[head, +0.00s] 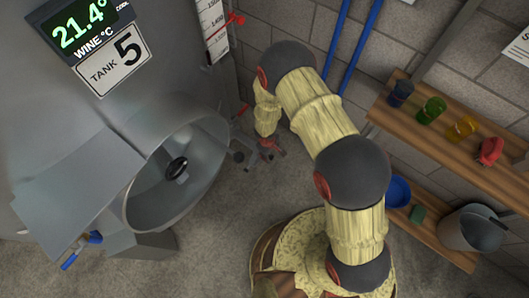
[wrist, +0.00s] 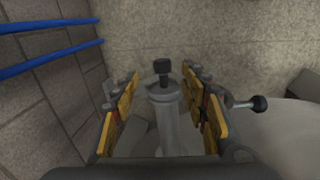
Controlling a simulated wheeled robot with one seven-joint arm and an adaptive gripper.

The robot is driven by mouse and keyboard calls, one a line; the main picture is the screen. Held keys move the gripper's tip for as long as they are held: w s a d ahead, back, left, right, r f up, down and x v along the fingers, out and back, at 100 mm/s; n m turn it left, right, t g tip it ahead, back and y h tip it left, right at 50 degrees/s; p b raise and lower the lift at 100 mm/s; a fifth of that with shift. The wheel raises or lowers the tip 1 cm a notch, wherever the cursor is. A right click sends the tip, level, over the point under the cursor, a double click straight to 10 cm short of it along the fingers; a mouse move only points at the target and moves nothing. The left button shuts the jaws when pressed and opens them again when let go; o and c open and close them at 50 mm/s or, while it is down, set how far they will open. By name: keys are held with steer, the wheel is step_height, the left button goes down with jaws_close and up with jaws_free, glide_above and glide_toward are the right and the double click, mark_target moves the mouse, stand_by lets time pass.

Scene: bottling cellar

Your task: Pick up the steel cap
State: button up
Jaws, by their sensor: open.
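My gripper (wrist: 163,108) is open in the wrist view, one yellow-padded finger on each side. Between the fingers stands a grey metal cylinder (wrist: 165,112) with a flanged top and a dark knob on a short stem. I see a gap on each side of it. I cannot tell whether this piece is or carries the steel cap; no separate cap shows clearly. In the head view my gripper (head: 264,155) points down beside the tank, small and partly merged with grey and dark fittings, so what is between its fingers is unclear there.
A dark-knobbed rod (wrist: 250,103) juts out right of my right finger. The tank (head: 140,85) and its open round hatch (head: 205,150) lie left of my arm. Blue pipes (head: 350,45) run along the block wall. Wooden shelves (head: 445,158) with cups stand right. Bare floor lies between.

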mark_target(271, 156)
steer(key=f, duration=0.2)
steer(key=f+b, duration=0.1)
steer(key=f, duration=0.1)
steer(key=f+b, duration=0.1)
steer(key=shift+w+d+f, duration=0.15)
steer(key=shift+w+f, duration=0.1)
steer(key=shift+f, duration=0.15)
steer(key=shift+c, duration=1.4)
jaws_close()
